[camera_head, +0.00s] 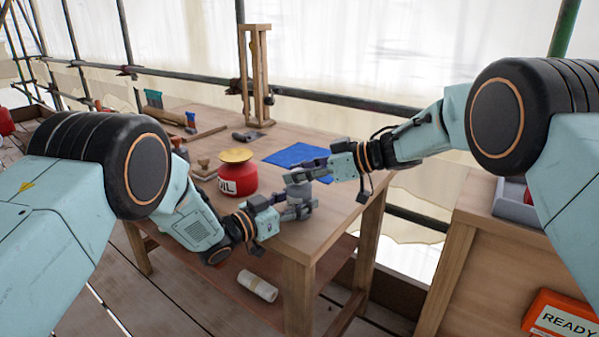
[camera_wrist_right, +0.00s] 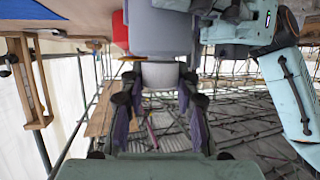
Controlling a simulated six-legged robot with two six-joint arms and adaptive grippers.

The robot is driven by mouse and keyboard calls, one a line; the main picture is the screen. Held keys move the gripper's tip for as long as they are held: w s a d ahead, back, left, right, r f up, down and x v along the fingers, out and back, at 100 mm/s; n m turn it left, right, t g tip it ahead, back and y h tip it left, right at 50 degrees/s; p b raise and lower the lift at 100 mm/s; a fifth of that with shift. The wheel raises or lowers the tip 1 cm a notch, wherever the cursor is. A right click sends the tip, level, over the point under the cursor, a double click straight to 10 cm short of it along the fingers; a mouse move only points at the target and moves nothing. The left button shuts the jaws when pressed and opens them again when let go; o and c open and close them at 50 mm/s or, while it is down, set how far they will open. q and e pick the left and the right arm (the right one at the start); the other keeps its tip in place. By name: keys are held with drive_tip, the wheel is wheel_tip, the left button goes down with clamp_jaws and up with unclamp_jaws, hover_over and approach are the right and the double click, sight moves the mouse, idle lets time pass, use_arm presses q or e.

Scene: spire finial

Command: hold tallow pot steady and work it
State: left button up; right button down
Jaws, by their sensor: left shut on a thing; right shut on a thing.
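The tallow pot (camera_head: 301,193) is a small grey, round vessel near the table's front right corner, between my two grippers. It is partly hidden by their fingers. My left gripper (camera_head: 299,211), the lower one, is shut on the pot's body from the front left. My right gripper (camera_head: 303,174) is shut on the pot's top from the right. In the right wrist view the grey pot body (camera_wrist_right: 160,28) fills the top middle. A narrower pale part (camera_wrist_right: 160,75) sits between the fingers of my right gripper (camera_wrist_right: 160,82). My left gripper shows at upper right there, its grip partly cut off.
A red oil pot (camera_head: 238,180) with a yellow top stands left of the grippers on the wooden table (camera_head: 330,225). A blue cloth (camera_head: 296,155) lies behind. A wooden frame (camera_head: 256,80) stands at the back. A paper roll (camera_head: 258,286) lies on the lower shelf.

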drive_tip(key=c, duration=1)
unclamp_jaws()
drive_tip(key=shift+o, duration=0.2)
drive_tip(key=v, duration=1.2)
use_arm(q)
drive_tip(key=o, duration=1.3)
drive_tip(key=shift+a, duration=0.1)
